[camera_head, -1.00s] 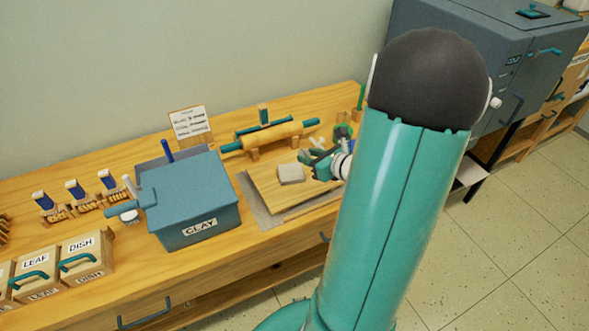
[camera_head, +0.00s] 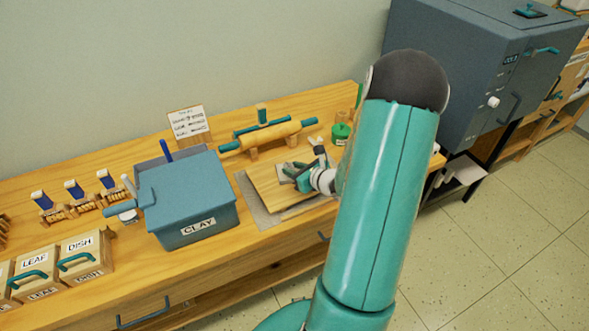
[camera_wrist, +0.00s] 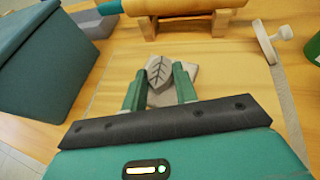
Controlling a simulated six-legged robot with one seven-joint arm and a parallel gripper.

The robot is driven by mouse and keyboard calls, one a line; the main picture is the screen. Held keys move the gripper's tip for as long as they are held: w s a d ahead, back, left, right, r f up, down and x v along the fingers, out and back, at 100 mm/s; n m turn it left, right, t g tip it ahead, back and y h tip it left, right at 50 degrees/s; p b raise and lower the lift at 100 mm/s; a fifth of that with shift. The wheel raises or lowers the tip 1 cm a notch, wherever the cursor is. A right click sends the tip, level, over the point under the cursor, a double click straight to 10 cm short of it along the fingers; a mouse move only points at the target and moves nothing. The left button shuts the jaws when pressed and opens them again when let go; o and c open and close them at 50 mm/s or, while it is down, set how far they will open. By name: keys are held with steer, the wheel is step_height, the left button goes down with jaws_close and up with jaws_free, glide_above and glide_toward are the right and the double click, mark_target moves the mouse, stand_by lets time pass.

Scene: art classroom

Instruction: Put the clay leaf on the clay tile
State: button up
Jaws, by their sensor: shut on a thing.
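My gripper (camera_wrist: 158,78) is shut on the clay leaf (camera_wrist: 158,70), a grey piece with dark vein lines, seen between the two green fingers in the wrist view. The pale grey clay tile (camera_wrist: 164,98) shows under and around the leaf. From this view I cannot tell whether the leaf touches the tile. In the head view my gripper (camera_head: 296,175) is low over the wooden board and hides most of the tile; the leaf cannot be made out there.
The wooden board (camera_head: 268,187) lies on a grey mat. A blue CLAY bin (camera_head: 190,200) stands to its left. A rolling pin on a wooden stand (camera_head: 262,137) is behind it. A green jar (camera_head: 341,134) stands at the back right.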

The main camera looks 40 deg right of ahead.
steer(key=shift+f, duration=0.1)
steer(key=o, duration=1.1)
steer(key=shift+c, duration=0.2)
